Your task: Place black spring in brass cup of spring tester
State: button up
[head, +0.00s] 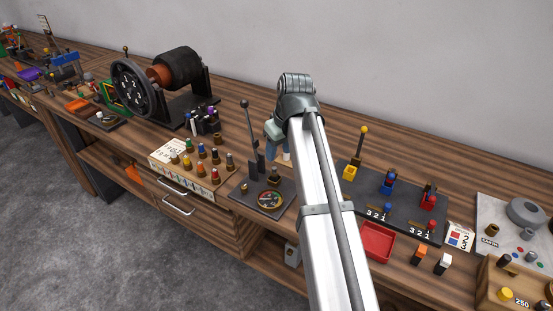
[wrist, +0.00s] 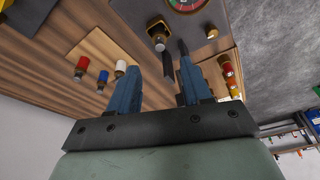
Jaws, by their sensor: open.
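The spring tester is a dark plate (head: 255,204) with a tall black lever (head: 251,128), a coloured dial (head: 270,199) and a small brass cup (head: 273,180). In the wrist view the brass cup (wrist: 157,24) shows at the top, with a dark piece at it that may be the black spring; I cannot tell if it is seated inside. My gripper (wrist: 158,72) is open. Its blue fingers are apart, with dark lever parts showing between or beyond them. In the head view my gripper (head: 277,145) is beside the lever, partly hidden by my arm.
A box (head: 190,168) with several colour-topped pieces stands left of the tester. A dynamo (head: 160,80) stands behind it. Right of my arm are a dark switch board (head: 400,205) and a red tray (head: 377,242). Red, blue and white-topped pieces stand near my gripper in the wrist view.

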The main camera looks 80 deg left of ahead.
jog(key=shift+v, duration=1.5)
